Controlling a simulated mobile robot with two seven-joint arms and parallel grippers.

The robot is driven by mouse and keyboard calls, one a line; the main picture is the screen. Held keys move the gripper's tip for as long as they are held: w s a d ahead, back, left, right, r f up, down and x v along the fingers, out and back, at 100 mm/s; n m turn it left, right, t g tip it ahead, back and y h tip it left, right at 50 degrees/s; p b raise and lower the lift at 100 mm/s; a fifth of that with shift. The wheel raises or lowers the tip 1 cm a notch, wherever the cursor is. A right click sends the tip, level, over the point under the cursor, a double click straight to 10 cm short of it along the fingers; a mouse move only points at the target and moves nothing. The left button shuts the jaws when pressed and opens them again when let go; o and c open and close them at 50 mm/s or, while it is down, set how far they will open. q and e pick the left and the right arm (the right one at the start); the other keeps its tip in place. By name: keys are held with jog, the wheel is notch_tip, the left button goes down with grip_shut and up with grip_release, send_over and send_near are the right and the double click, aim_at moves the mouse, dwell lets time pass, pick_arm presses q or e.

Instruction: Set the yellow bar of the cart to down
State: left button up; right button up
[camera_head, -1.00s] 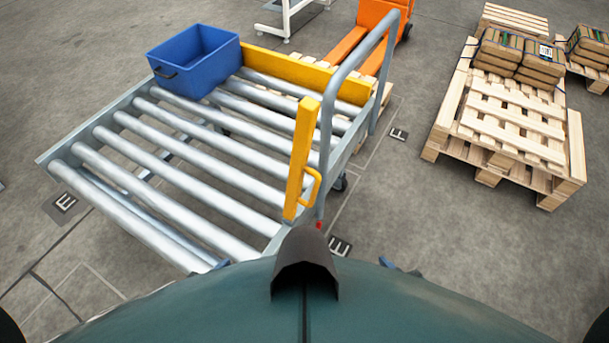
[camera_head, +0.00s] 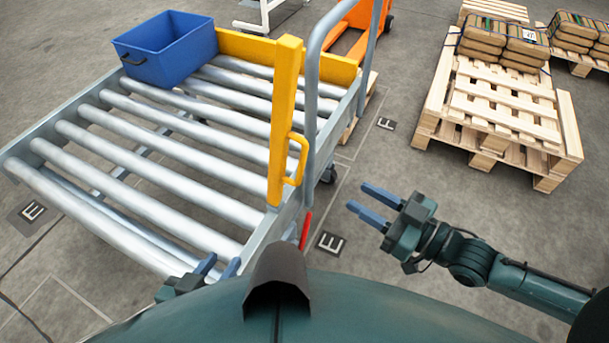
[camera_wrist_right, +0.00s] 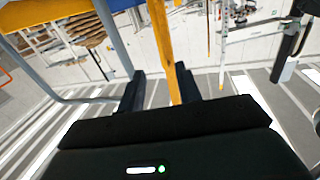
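The cart (camera_head: 28,150) is a grey roller bed with a tall grey tube handle at its right side. Its yellow bar (camera_head: 284,120) stands upright at the near right corner, with a yellow loop grip (camera_head: 303,158) on its right side. My right gripper (camera_head: 357,199) is open and empty, to the right of the bar and apart from it. In the right wrist view the yellow bar (camera_wrist_right: 163,45) shows beyond and between the open fingers (camera_wrist_right: 160,85). My left gripper (camera_head: 221,263) is low at the cart's near edge, fingers apart and empty; its body is partly hidden.
A blue bin (camera_head: 165,55) sits on the far left rollers. A yellow board (camera_head: 246,47) runs along the cart's far edge. An orange pallet truck (camera_head: 352,40) is behind. Stacked wooden pallets (camera_head: 500,112) with sacks stand right.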

aim_at(304, 163)
jog(key=x, duration=1.2)
jog(key=shift+w+a, duration=0.25)
grip_shut()
jog(key=shift+r, duration=0.1)
